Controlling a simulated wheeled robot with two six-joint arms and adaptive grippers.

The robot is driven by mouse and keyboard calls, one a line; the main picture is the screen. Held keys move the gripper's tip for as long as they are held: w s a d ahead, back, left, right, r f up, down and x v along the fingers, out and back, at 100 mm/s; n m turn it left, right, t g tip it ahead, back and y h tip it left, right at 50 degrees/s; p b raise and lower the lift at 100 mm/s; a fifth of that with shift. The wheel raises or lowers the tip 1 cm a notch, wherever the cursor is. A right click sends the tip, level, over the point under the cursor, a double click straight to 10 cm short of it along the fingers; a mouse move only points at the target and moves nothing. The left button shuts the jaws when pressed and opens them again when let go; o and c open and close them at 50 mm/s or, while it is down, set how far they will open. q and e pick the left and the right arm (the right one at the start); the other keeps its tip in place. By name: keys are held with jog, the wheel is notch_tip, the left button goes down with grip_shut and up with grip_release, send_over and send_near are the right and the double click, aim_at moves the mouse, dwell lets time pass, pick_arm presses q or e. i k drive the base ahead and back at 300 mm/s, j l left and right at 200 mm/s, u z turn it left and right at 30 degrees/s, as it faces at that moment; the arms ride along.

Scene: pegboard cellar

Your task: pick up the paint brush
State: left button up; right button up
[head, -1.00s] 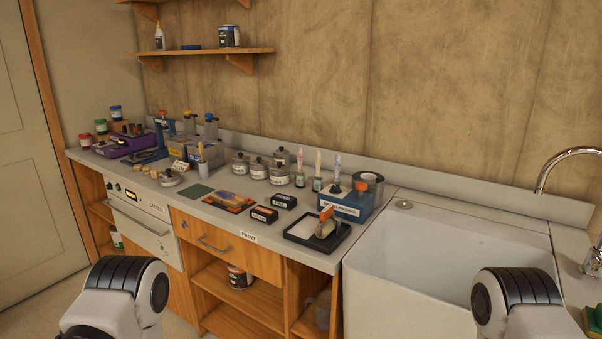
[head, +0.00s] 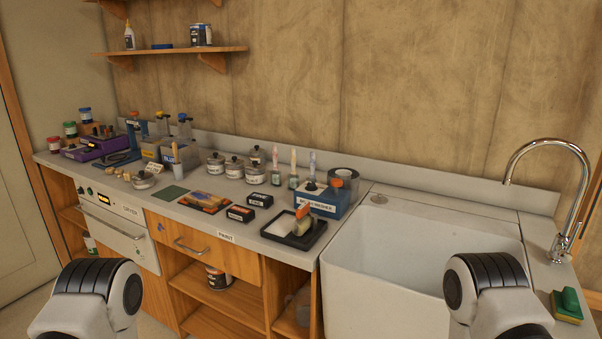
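A flat, orange-handled tool that looks like a paint brush (head: 302,211) leans in a black tray (head: 274,232) on the counter, left of the sink. Its pale, wide end is down at the tray's right side. Slim upright handles, perhaps other brushes (head: 293,160), stand in small jars behind the tray. A wooden handle (head: 175,152) sticks up from a grey cup (head: 177,169) further left. Only rounded links of my two arms show at the bottom left and bottom right. Neither gripper is in view.
A blue box (head: 325,208) stands right behind the tray. A deep white sink (head: 420,283) with a tall tap (head: 570,200) is to the right. Small black boxes (head: 241,213) and lidded pots (head: 256,175) crowd the counter left of the tray. An open-fronted cabinet is below.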

aim_at(312, 159)
jog(key=i+j+z, duration=0.65)
jog(key=i+u, duration=0.15)
